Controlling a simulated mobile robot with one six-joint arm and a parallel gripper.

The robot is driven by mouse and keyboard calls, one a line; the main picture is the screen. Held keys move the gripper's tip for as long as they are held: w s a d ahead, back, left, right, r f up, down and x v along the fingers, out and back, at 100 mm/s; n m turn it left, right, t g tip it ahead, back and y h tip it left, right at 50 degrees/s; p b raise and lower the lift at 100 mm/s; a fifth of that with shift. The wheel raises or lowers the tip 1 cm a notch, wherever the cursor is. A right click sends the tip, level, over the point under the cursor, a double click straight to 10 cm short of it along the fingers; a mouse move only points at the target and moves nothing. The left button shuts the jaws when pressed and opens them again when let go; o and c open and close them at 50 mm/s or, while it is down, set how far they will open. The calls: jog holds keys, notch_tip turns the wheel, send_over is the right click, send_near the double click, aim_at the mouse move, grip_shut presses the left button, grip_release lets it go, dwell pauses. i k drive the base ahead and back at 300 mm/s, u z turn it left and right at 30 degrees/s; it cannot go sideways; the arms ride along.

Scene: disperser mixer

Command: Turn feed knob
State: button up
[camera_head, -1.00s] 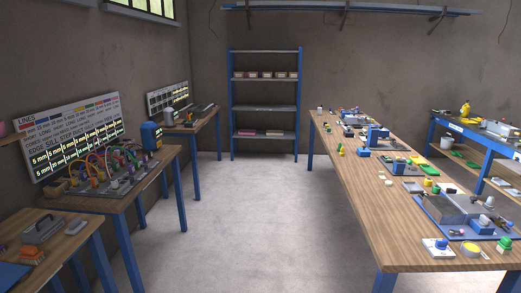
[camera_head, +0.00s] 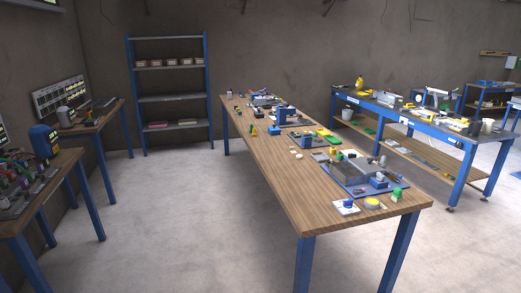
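Several small devices stand on the long wooden table (camera_head: 262,165) in the middle. At its near end is a grey box-shaped machine (camera_head: 352,170) on a blue base. In front of it are a white plate with a blue knob-like top (camera_head: 348,203), a round yellow piece (camera_head: 372,203) and a green piece (camera_head: 397,194). I cannot tell which part is the feed knob; the parts are too small for me to read labels. My gripper is not in view.
A blue-framed bench (camera_head: 412,121) stands at the right, with a grey floor aisle (camera_head: 440,225) between. A shelf rack (camera_head: 170,97) is against the back wall. Wooden tables (camera_head: 95,119) line the left. The floor left of the long table is free.

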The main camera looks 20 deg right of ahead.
aim_at(380, 177)
jog(key=z, duration=4.45)
jog(key=i, duration=0.1)
jog(key=u, duration=3.05)
